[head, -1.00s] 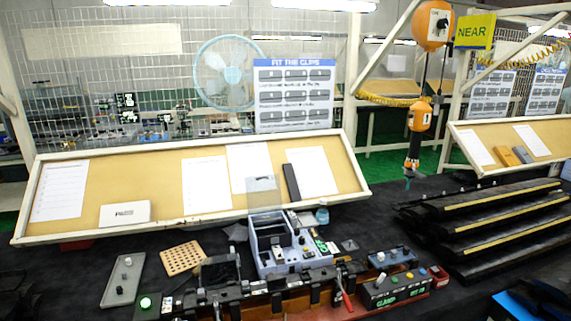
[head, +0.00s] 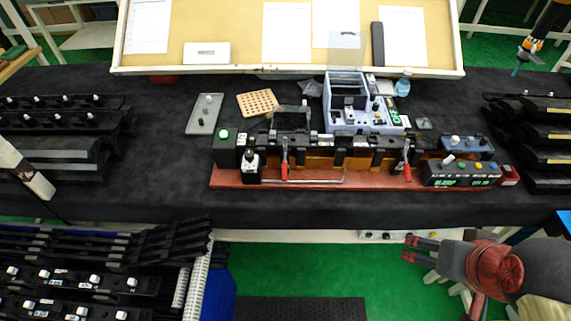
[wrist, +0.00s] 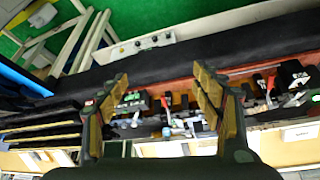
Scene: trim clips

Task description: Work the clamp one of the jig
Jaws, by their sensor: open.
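The jig (head: 320,183) is a long red-brown base with black fixtures on the dark bench. It carries two red-handled clamps, the left clamp (head: 284,165) and the right clamp (head: 407,165). I cannot tell which one is clamp one, nor whether either is locked. In the wrist view the jig appears turned over, with one red handle (wrist: 166,104) between my fingers' lines of sight and another (wrist: 271,83) to the right. My gripper (head: 408,249) is open and empty in front of the bench edge, apart from the jig. Its spread fingers also show in the wrist view (wrist: 160,76).
A control box (head: 460,173) with coloured buttons stands at the jig's right end. A grey-blue device (head: 350,120) stands behind. Black trim racks flank the bench at left (head: 60,150) and right (head: 535,130). A button panel (head: 385,236) is on the bench front. Green floor lies below.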

